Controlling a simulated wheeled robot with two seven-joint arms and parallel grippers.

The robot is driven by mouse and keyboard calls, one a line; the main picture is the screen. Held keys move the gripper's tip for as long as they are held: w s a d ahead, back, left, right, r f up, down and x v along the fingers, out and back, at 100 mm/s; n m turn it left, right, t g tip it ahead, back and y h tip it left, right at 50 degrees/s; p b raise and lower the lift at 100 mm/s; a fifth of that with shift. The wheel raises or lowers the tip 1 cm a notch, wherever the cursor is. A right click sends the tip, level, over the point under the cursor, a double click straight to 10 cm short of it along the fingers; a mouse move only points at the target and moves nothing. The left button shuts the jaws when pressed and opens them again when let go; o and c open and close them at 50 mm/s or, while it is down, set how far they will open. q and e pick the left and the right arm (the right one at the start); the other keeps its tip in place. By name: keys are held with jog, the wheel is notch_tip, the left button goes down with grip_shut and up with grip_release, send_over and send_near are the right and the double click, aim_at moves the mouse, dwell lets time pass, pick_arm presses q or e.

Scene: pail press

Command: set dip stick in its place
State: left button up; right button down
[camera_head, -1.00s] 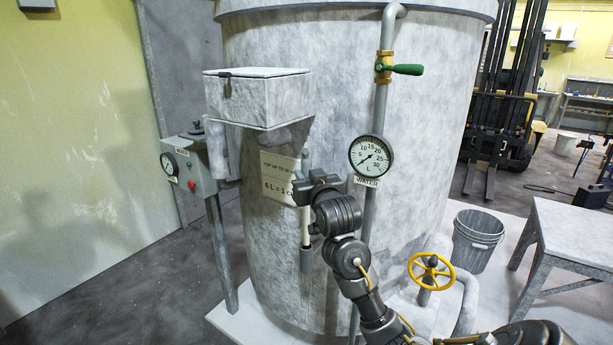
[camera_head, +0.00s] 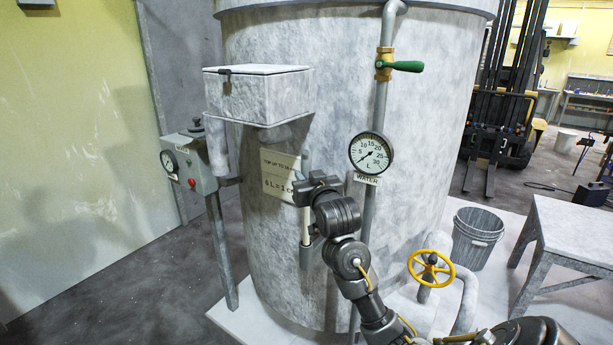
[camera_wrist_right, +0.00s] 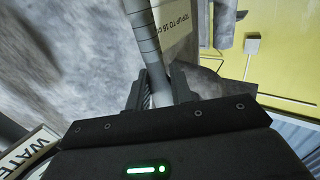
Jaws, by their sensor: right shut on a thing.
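The dip stick (camera_head: 306,226) is a thin, pale, upright rod in front of the big grey tank (camera_head: 260,240). In the right wrist view, the grey stick (camera_wrist_right: 146,40) with ring marks runs between the two dark fingers (camera_wrist_right: 159,90). My left gripper is not in view.
A sign (camera_head: 277,177) is on the tank behind the stick. A water gauge (camera_head: 371,154) and a pipe (camera_head: 380,110) stand just right of my gripper. A lidded box (camera_head: 256,98) juts out above left. A yellow handwheel (camera_head: 431,270) and a bucket (camera_head: 477,240) are right.

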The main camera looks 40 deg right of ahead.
notch_tip(320, 180, down, 8)
jog(key=b, duration=0.4)
dwell(1.9)
jog(key=shift+f, duration=0.35)
jog(key=c, duration=1.1)
grip_release()
jog(key=shift+c, duration=0.2)
jog(key=b+v, duration=0.1)
jog(key=v, duration=1)
